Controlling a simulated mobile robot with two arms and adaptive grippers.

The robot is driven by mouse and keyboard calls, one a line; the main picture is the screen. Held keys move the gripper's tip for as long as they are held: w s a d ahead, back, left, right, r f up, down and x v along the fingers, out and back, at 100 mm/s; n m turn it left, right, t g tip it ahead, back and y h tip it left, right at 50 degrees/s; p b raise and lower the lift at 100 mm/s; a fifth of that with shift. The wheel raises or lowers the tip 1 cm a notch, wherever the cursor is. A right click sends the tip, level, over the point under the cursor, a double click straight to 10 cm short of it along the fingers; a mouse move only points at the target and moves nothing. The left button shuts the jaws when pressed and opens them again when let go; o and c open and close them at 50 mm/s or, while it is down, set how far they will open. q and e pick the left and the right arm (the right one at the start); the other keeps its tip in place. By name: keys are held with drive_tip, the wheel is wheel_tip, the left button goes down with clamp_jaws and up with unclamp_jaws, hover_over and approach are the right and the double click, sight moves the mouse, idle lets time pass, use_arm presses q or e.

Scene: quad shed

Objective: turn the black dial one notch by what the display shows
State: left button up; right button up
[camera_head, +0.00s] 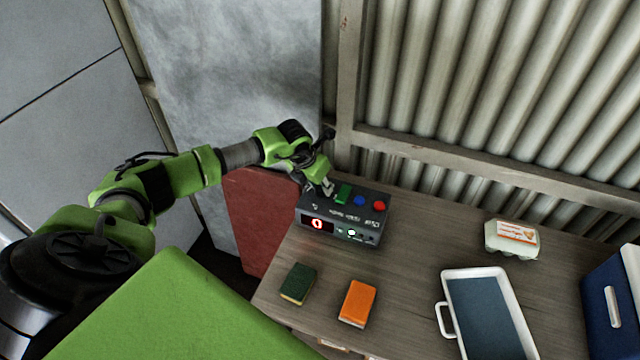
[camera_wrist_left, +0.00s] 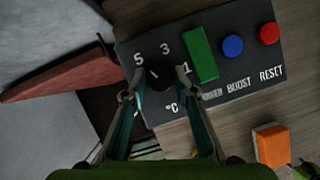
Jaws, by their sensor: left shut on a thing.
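A dark control box (camera_head: 343,232) stands on the wooden table, with a lit red digit on its front display (camera_head: 317,224) that looks like a 0. My left gripper (camera_head: 325,188) reaches down to the left part of its top. In the left wrist view the black dial (camera_wrist_left: 155,76) sits between the two fingertips of my left gripper (camera_wrist_left: 156,88), which is shut on it. The marks 5, 3 and 1 (camera_wrist_left: 163,58) are printed around the dial. My right gripper is not in view.
Beside the dial on the box are a green block-shaped switch (camera_head: 343,193), a blue button (camera_head: 360,200) and a red button (camera_head: 379,205). A green sponge (camera_head: 297,284), an orange sponge (camera_head: 358,303), a white tray (camera_head: 447,318) and an egg carton (camera_head: 512,239) lie on the table. Corrugated wall behind.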

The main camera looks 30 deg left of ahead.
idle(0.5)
use_arm(q)
drive_tip(key=o, duration=1.1)
drive_tip(key=shift+r, duration=0.1)
drive_tip(key=v, duration=1.1)
drive_tip(key=shift+s+r, duration=0.15)
drive_tip(key=shift+r, duration=0.25)
drive_tip(key=shift+d, duration=0.1)
